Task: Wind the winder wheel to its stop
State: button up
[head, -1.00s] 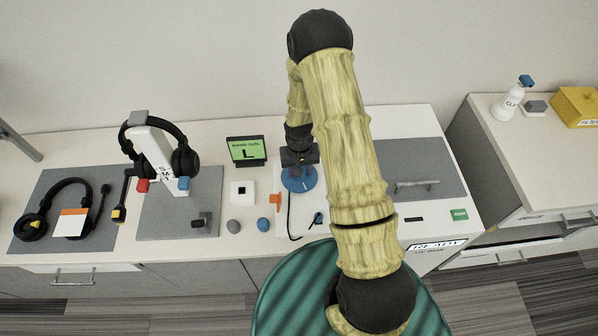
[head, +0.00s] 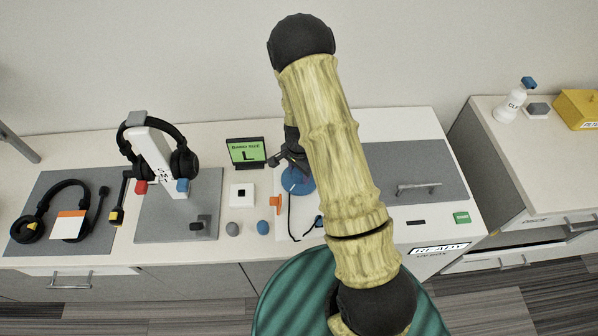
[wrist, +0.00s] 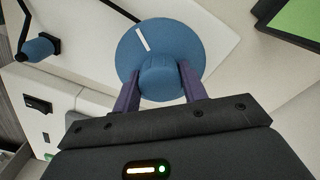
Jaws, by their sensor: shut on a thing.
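The winder wheel is a blue disc (head: 298,181) on the white bench unit, partly hidden by my gripper and arm in the head view. In the wrist view the blue wheel (wrist: 190,40) shows a white line at its upper left and a raised round knob (wrist: 161,78). My gripper (wrist: 160,88) has its two purple fingers on either side of this knob, shut on it. In the head view my gripper (head: 291,160) is small and dark above the wheel.
A green screen (head: 246,151) reading L stands left of the wheel. An orange part (head: 276,203) and a black cable (head: 290,222) lie close by. A headset (head: 160,150) hangs on a white stand further left. A grey panel with a handle (head: 418,187) is at the right.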

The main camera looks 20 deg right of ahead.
jog(key=shift+a+m, duration=0.1)
jog(key=shift+m, duration=1.3)
jog(key=shift+w, duration=0.1)
jog(key=o, duration=1)
jog(key=shift+c, duration=0.2)
jog(key=shift+r, duration=0.15)
notch_tip(320, 180, up, 17)
jog(key=shift+r, duration=0.1)
